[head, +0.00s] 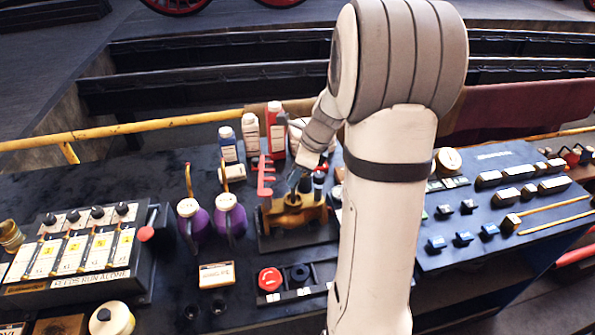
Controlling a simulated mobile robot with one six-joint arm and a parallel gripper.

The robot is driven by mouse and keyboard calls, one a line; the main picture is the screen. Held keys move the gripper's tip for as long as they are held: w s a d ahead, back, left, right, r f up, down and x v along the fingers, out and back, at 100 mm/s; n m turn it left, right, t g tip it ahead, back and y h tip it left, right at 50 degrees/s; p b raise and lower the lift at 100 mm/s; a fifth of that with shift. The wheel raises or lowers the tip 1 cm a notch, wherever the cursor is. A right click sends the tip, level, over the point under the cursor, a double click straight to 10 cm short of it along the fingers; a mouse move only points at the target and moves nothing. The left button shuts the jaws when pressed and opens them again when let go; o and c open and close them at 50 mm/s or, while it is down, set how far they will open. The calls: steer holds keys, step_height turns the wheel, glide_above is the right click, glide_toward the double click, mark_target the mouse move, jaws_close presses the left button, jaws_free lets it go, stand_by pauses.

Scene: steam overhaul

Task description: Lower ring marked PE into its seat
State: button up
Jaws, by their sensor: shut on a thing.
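My gripper (296,184) is small in the head view, at the end of my arm, above a brass fitting (297,212) on a dark base. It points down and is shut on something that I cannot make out. I cannot read a PE mark anywhere, so I cannot tell whether the held thing is the ring. The ring's seat is not clear to see. A shallow black tray (290,297) in front of the fitting holds a round red piece (270,279) and a round black piece (300,273).
Two purple oil cans (192,222) and a red toothed piece (265,176) stand left of the fitting. Bottles (250,135) stand behind. Blocks and levers fill the right bench (470,270). My arm hides the middle.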

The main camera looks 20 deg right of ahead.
steer(key=shift+f, duration=0.55)
steer(key=shift+f+b, duration=0.25)
steer(key=shift+b, duration=0.1)
steer(key=shift+f, duration=0.35)
steer(key=shift+f+b, duration=0.35)
steer(key=shift+b, duration=0.05)
steer(key=shift+f, duration=0.45)
steer(key=shift+f+b, duration=0.15)
steer(key=shift+b, duration=0.15)
steer(key=shift+f+b, duration=0.35)
steer(key=shift+f, duration=0.2)
steer(key=shift+f, duration=0.25)
stand_by(0.5)
